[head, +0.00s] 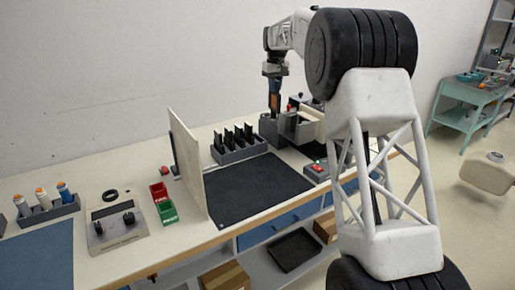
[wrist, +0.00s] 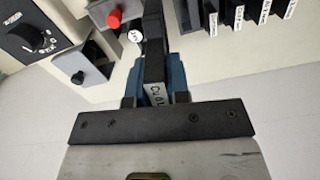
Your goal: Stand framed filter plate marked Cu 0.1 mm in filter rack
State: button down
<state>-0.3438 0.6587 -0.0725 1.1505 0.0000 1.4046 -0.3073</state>
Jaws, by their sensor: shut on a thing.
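My gripper (head: 274,88) is shut on a dark framed plate (head: 275,103) with a copper-coloured face, held upright in the head view. Labelled dark plates (wrist: 238,18) also show at the top right of the wrist view. Whether the held plate's lower end touches anything is unclear.
A grey box-like unit (head: 307,129) stands below and right of my gripper. A control box with a red button (wrist: 114,18) is near the held plate. An upright tan panel (head: 187,160) stands left of the rack. The black mat (head: 258,187) is clear.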

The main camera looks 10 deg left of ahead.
jog(key=w+a+f+n, duration=0.1)
jog(key=w+a+f, duration=0.1)
jog(key=a+f, duration=0.5)
notch_tip(320, 180, down, 2)
jog(key=shift+a+f+n, duration=0.15)
jog(key=shift+a+n, duration=0.15)
jog(key=shift+s, duration=0.1)
notch_tip(320, 180, down, 6)
jog(key=shift+f, duration=0.15)
jog(key=shift+f, duration=0.1)
jog(key=shift+f, duration=1.8)
jog(key=shift+f, duration=0.1)
jog(key=c, duration=1.1)
grip_release()
